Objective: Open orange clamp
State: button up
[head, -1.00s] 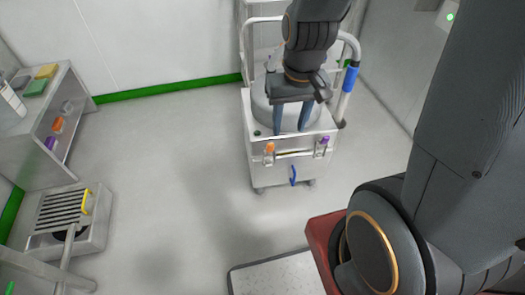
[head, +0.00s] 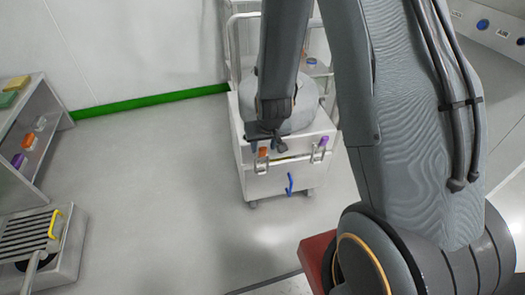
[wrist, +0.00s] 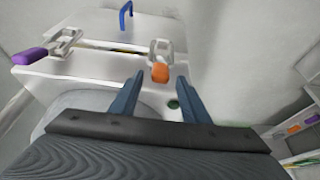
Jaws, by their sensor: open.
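The orange clamp (head: 262,154) is on the front face of the white cart, near its upper left edge; its orange tip and metal loop show. In the wrist view the orange clamp (wrist: 160,72) lies between and just beyond the fingertips, with its metal loop above it in the picture. My gripper (wrist: 158,84) is open, with one blue finger on each side of the clamp's line and nothing held. In the head view my gripper (head: 264,141) is right above the clamp, its fingers mostly hidden. I cannot tell if a finger touches the clamp.
A purple clamp (head: 319,150) is at the right of the same cart face; a blue handle (head: 290,184) is below. A round grey drum (head: 308,108) sits on the cart. A shelf (head: 30,118) stands at left. Floor left of the cart is clear.

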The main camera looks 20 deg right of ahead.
aim_at(263, 148)
jog(key=shift+x, duration=1.7)
jog(key=c, duration=1)
jog(key=shift+b, duration=0.3)
jog(key=shift+c, duration=0.3)
jog(key=shift+a, duration=0.1)
